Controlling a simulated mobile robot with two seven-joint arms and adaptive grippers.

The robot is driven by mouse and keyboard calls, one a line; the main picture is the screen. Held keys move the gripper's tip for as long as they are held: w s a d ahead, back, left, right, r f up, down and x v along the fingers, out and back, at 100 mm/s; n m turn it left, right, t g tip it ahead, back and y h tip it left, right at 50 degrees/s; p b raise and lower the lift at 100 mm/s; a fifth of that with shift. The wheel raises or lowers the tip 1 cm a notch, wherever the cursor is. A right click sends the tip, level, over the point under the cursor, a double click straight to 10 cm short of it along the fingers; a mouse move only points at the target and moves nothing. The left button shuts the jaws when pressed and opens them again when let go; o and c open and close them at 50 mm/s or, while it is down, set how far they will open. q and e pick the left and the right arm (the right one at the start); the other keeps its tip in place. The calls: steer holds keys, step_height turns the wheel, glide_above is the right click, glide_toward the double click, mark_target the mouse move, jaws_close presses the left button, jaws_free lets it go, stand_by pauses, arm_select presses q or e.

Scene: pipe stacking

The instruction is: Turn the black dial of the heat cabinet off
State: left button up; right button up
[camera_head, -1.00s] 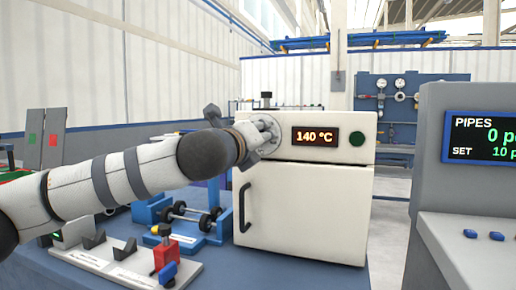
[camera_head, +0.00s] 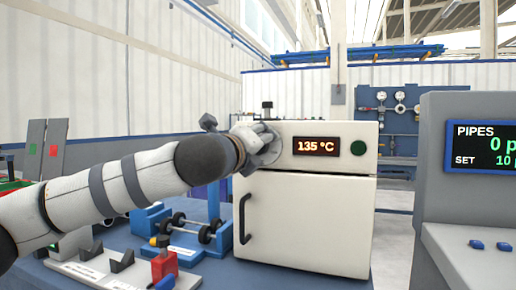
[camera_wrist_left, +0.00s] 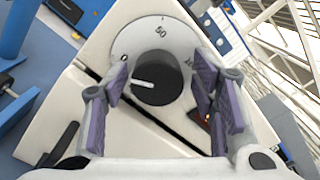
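The heat cabinet (camera_head: 305,220) is a cream box with a shut door and an orange display (camera_head: 316,146) reading 135 °C. In the left wrist view its black dial (camera_wrist_left: 160,90) sits on a round grey plate (camera_wrist_left: 163,35) with number marks. The dial's white pointer line (camera_wrist_left: 143,83) points left, roughly to the side of the 0 mark. My left gripper (camera_head: 265,140) is at the dial and hides it in the head view. In the wrist view its purple-padded fingers (camera_wrist_left: 160,88) stand either side of the dial, with visible gaps. My right gripper is not in view.
A green button (camera_head: 358,148) is right of the display. A grey console (camera_head: 480,200) with a PIPES screen stands at the right. A blue roller stand (camera_head: 185,225) and a fixture with a red block (camera_head: 164,265) are on the blue table below my left arm.

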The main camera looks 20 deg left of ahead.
arm_select(q)
steer(key=shift+f, duration=0.15)
steer(key=s, duration=1.2)
steer(key=shift+a, duration=0.15)
